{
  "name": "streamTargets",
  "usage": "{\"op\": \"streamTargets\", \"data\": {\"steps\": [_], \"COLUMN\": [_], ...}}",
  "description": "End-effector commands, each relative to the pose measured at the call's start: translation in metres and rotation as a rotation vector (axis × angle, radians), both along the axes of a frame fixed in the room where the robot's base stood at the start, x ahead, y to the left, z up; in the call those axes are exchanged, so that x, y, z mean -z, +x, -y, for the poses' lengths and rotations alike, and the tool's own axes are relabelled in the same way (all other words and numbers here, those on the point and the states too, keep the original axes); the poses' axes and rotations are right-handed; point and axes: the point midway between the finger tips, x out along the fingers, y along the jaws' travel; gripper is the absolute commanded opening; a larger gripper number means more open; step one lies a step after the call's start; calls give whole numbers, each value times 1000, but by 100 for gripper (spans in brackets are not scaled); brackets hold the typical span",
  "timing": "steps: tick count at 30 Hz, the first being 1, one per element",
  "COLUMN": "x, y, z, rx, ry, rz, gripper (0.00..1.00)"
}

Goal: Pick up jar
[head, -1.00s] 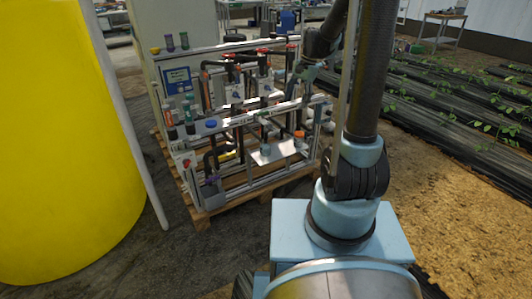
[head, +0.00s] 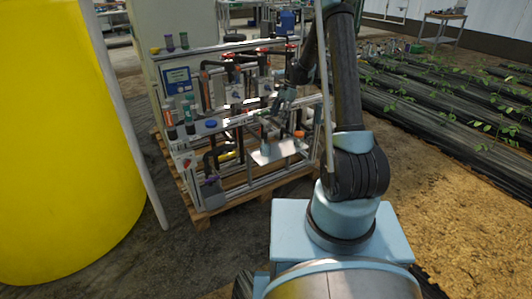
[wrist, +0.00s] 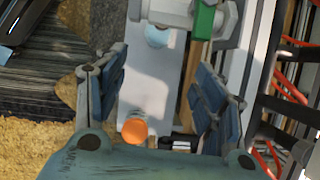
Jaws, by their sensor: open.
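My gripper (wrist: 162,66) is open in the wrist view, with one blue-padded finger on each side of a pale plate (wrist: 165,85). An orange round lid (wrist: 135,130) stands at the near end of this plate, close to the palm. A light blue round top (wrist: 157,37) shows at its far end, beyond the fingertips. I cannot tell for certain which of the two is the jar. In the head view my gripper (head: 272,113) is above the plate (head: 280,151), and the orange lid (head: 299,134) is at its right. Nothing is held.
The skid frame (head: 250,118) with pipes and rails surrounds the plate and sits on a wooden pallet (head: 203,221). A green part (wrist: 203,20) and orange tubing (wrist: 288,85) are close in the wrist view. A yellow tank (head: 65,140) stands at the left.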

Motion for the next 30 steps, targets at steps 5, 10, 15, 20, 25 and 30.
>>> {"op": "streamTargets", "data": {"steps": [5,10,15,20,25,30], "x": [27,55,82,99,106,115], "y": [-5,-11,-17,-21,-23,-26], "z": [-11,-20,-30,-37,-39,-43], "rx": [-2,-2,-3,-3,-2,-2], "ry": [0,0,0,1,0,0], "rz": [1,1,0,1,1,1], "gripper": [63,63,63,63,63,63]}}
